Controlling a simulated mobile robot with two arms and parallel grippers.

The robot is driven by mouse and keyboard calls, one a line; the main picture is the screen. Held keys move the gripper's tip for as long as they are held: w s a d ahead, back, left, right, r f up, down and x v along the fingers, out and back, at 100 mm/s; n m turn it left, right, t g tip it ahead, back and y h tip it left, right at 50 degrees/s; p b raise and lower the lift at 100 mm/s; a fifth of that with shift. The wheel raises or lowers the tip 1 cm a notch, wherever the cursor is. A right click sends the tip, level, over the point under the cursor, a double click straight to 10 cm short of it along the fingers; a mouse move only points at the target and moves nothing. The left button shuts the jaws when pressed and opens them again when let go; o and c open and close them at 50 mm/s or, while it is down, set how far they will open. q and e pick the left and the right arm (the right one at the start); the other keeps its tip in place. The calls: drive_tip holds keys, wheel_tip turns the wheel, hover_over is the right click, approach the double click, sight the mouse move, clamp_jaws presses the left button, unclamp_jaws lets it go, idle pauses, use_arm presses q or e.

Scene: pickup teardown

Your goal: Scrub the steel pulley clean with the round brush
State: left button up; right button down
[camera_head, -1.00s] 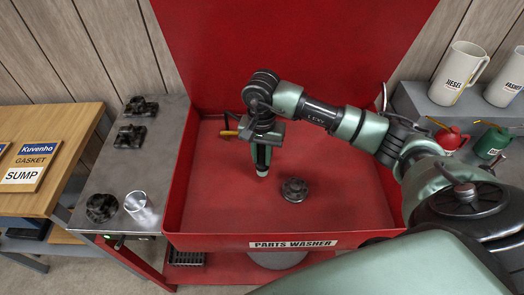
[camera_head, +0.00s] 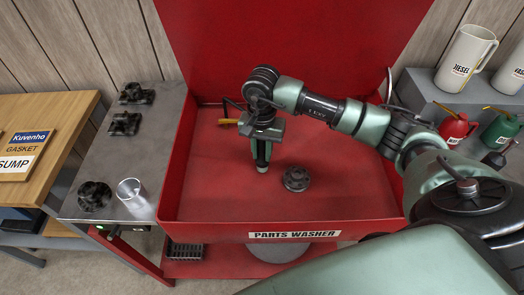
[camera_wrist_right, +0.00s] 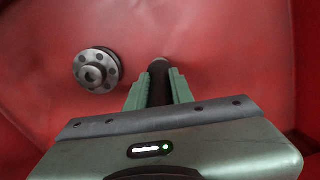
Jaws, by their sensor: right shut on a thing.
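The steel pulley (camera_head: 296,179) lies flat on the red basin floor, a dark, grimy round part with a raised hub. In the right wrist view the pulley (camera_wrist_right: 97,70) shows a ring of holes and sits left of my fingers. My right gripper (camera_head: 262,154) points down, just left of the pulley and apart from it. In the wrist view my right gripper (camera_wrist_right: 158,88) is shut on a dark, slim thing, which I take to be the round brush (camera_wrist_right: 159,72). Its bristles cannot be made out. My left gripper is not in view.
The red parts washer (camera_head: 295,228) has raised walls and a tall back panel. Dark parts and a clear cup (camera_head: 134,197) stand on the left steel bench. Cans and jugs stand at right. The basin floor is mostly clear.

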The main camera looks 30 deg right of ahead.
drive_tip(key=shift+r, duration=0.1)
idle(0.3)
drive_tip(key=shift+r+p, duration=2.4)
drive_tip(key=shift+r, duration=2.55)
drive_tip(key=shift+w, duration=0.1)
